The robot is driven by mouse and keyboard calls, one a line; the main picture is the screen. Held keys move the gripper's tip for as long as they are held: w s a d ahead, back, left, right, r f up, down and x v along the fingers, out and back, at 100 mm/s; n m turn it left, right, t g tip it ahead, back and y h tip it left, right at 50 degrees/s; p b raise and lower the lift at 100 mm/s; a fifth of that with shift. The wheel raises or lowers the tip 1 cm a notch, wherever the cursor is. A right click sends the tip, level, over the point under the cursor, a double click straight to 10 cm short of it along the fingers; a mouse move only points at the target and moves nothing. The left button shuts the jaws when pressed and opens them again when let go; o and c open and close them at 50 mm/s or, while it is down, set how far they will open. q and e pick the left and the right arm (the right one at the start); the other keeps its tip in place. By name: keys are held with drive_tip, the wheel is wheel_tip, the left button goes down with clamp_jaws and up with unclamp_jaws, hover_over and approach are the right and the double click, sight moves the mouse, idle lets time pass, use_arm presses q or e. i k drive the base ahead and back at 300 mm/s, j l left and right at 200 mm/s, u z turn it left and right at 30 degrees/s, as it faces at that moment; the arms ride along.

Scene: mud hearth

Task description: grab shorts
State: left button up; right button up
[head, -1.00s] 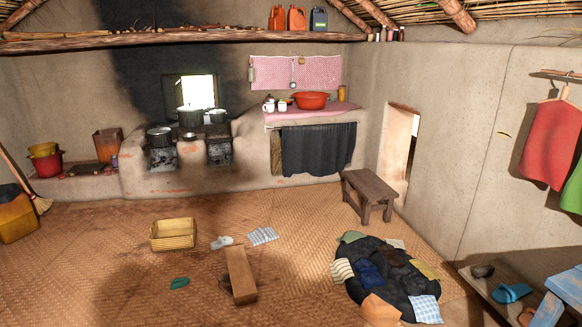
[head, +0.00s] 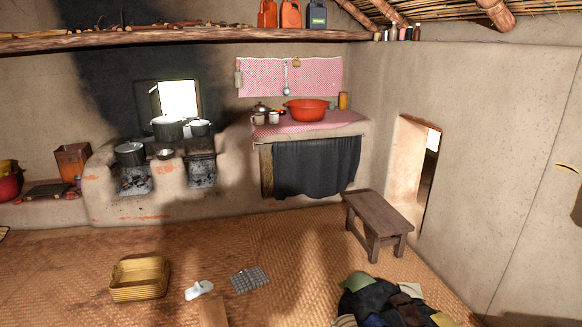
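I cannot pick out shorts for sure. A heap of mixed clothes (head: 375,301) lies on the floor mat at the bottom right, cut off by the lower edge of the view. It has dark, olive, brown and pale pieces. A grey checked cloth (head: 250,279) lies flat on the mat left of the heap, and a small white item (head: 199,290) lies beside it. Neither of my grippers is in view.
A woven basket (head: 140,290) stands on the mat at left. A wooden bench (head: 376,219) stands before the doorway opening (head: 408,165). The mud stove (head: 160,195) and a counter with a red basin (head: 307,110) line the back wall. The mat (head: 280,240) between is clear.

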sight(246, 281)
drive_tip(key=i+u, duration=0.15)
drive_tip(key=i, duration=0.4)
drive_tip(key=i+l+u, duration=0.15)
drive_tip(key=i, duration=0.4)
drive_tip(key=i+l+u, duration=0.15)
drive_tip(key=i+u, duration=0.2)
drive_tip(key=u, duration=0.15)
drive_tip(key=i+l+u, duration=0.25)
drive_tip(key=u, duration=0.25)
drive_tip(key=i+l+u, duration=0.35)
drive_tip(key=u, duration=0.15)
drive_tip(key=k+l, duration=0.05)
drive_tip(key=l, duration=0.05)
